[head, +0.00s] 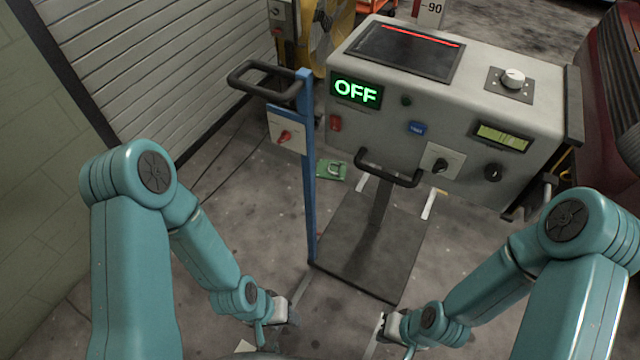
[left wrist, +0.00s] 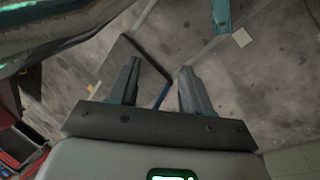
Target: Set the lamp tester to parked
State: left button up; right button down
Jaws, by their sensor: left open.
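The lamp tester appears to be the large grey console (head: 455,110) at upper right in the head view. Its green display (head: 356,92) reads OFF. Its front carries a red switch (head: 335,123), a blue button (head: 417,128), a dark rotary knob (head: 441,165) on a pale plate, another dark knob (head: 493,172) and a lit yellow-green readout (head: 502,136). A white knob (head: 512,78) sits on top. My left gripper (head: 282,310) is low, well short of the console; in the left wrist view (left wrist: 160,90) its fingers are apart and empty. My right gripper (head: 392,328) is low too; its fingers are unclear.
A blue post (head: 308,190) with a black handle (head: 266,84) and a red-switch box (head: 287,133) stands left of the console. A dark base plate (head: 370,245) and green object (head: 332,169) lie below.

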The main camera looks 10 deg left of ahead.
pick_arm(q)
jog(key=w+a+r+m+t+y+b, duration=0.1)
jog(key=w+a+r+m+t, duration=0.15)
jog(key=w+m, duration=0.3)
jog(key=w+a+r+m+t+y+b, duration=0.1)
jog(key=w+r+m+t, duration=0.1)
jog(key=w+m+t, duration=0.3)
jog(key=w+a+r+m+t+y+b, duration=0.1)
jog(key=w+a+r+m, duration=0.1)
jog(key=w+r+m, duration=0.3)
jog(key=w+a+r+m+t+y+b, duration=0.1)
jog(key=w+a+r+m+t+b, duration=0.1)
jog(key=w+r+t+b, duration=0.3)
jog(key=w+a+r+m+t+y, duration=0.1)
jog(key=w+a+r+t, duration=0.15)
jog(key=r, duration=0.45)
notch_tip(320, 180, up, 13)
jog(key=s+t+b, duration=0.2)
jog(key=t+b, duration=0.2)
jog(key=b, duration=0.1)
jog(key=f+p+x, duration=0.1)
jog(key=p+x, duration=0.1)
jog(key=x, duration=1.4)
jog(key=shift+w+d+p, duration=0.35)
jog(key=shift+w+p, duration=0.05)
jog(key=shift+w, duration=0.05)
